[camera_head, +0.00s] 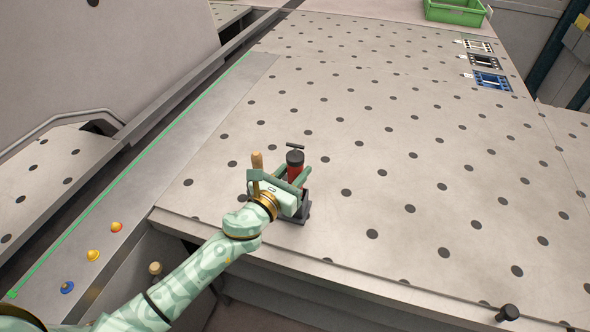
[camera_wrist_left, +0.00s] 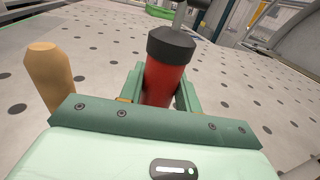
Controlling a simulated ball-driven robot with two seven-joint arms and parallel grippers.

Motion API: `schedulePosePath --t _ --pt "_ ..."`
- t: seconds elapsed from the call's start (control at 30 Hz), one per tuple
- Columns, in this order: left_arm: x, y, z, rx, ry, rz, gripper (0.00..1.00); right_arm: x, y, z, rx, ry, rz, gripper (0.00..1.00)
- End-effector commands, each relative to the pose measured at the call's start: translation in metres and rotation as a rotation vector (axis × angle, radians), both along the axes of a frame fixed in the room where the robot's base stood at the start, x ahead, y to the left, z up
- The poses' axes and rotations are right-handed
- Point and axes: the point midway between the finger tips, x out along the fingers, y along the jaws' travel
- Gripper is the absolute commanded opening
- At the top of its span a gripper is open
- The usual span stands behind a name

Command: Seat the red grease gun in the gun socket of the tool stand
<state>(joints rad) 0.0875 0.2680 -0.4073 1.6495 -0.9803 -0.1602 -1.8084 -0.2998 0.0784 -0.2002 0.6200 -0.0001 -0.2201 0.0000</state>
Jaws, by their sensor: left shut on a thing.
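The red grease gun (camera_head: 295,174) stands about upright, with a black cap and a T-shaped handle on top. My left gripper (camera_head: 297,178) is shut around its red barrel. In the left wrist view the barrel (camera_wrist_left: 163,83) sits between the two green fingers (camera_wrist_left: 160,88). The dark tool stand (camera_head: 303,215) shows partly behind and below my gripper, near the table's front edge. A tool with a wooden handle (camera_head: 257,160) stands left of the gun, also in the left wrist view (camera_wrist_left: 50,75). The gun's lower end and the socket are hidden, so I cannot tell whether it is inside.
The perforated table (camera_head: 400,150) is clear to the right and behind. A green crate (camera_head: 455,12) and several small flat panels (camera_head: 486,62) lie at the far right. A black knob (camera_head: 507,313) is at the front right edge. Coloured buttons (camera_head: 93,254) are at left.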

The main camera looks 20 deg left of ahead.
Motion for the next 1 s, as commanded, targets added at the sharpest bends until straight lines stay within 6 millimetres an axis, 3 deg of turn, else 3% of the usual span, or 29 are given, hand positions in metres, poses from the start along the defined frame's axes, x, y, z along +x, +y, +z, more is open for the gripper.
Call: schedulePosePath --t 1.0 --pt "0.0003 -0.0001 -0.0071 0.0 -0.002 0.0 0.0 -0.0005 -0.0004 -0.0078 0.0 0.001 0.0 0.0"
